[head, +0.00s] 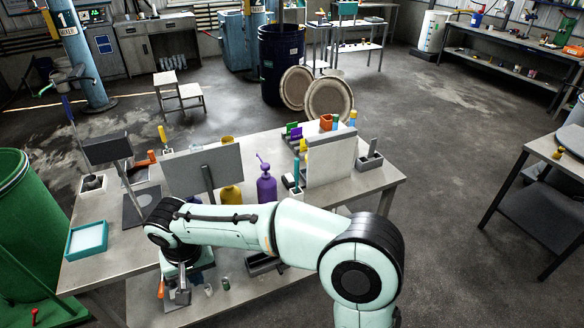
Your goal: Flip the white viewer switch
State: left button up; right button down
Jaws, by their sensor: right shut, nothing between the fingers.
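I cannot make out the white viewer switch in the head view. A grey upright panel (203,170) stands on the near workbench (240,145) and may be the viewer; its lower part is hidden behind my right arm. My right arm reaches in from the lower right across the bench's front. My left gripper is out of view.
A dark box on a stand (107,148) and a teal tray (87,240) are at the left. A green drum (30,235) flanks the bench.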

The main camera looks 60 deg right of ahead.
aim_at(290, 179)
jog(key=i+l, duration=0.1)
jog(key=l, duration=1)
jog(key=i+l, duration=0.15)
jog(key=l, duration=0.9)
jog(key=i+l, duration=0.15)
jog(key=l, duration=0.4)
